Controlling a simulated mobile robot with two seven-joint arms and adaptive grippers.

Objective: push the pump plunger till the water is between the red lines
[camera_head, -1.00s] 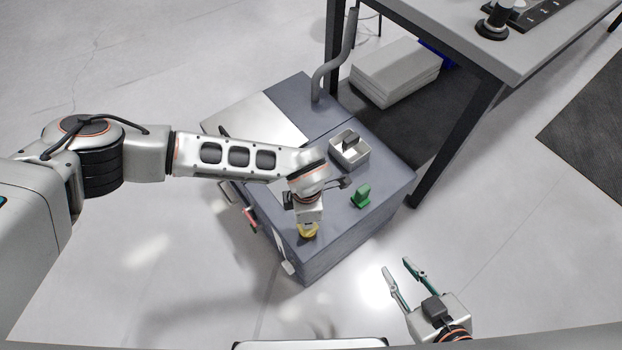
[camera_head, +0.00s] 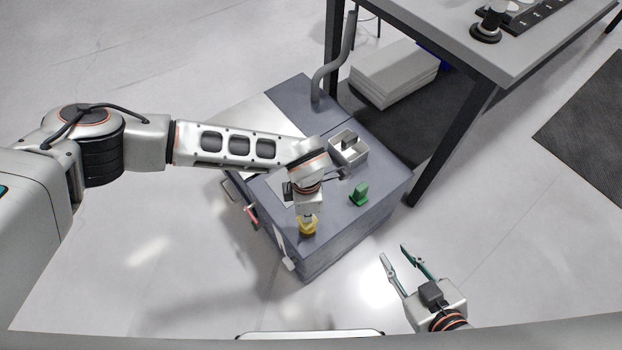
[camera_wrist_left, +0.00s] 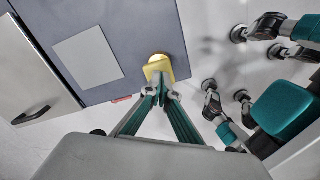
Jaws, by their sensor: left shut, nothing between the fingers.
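The yellow pump plunger knob (camera_head: 307,229) sits on top of the grey cabinet (camera_head: 330,240) near its front edge. It also shows in the left wrist view (camera_wrist_left: 157,62). My left gripper (camera_head: 308,217) points down over it; in the left wrist view its fingertips (camera_wrist_left: 161,88) are together and empty, right at the yellow knob. I cannot tell whether they press on it. A small red mark (camera_head: 251,212) shows on the cabinet's left side. The water and the red lines cannot be made out. My right gripper (camera_head: 410,256) is open and empty, right of the cabinet.
A green block (camera_head: 359,194) and an open grey box (camera_head: 364,158) stand on the cabinet top. A curved grey handle (camera_head: 321,80) rises at its back. A table (camera_head: 450,25) with dark legs is at the upper right. Floor around my right gripper is clear.

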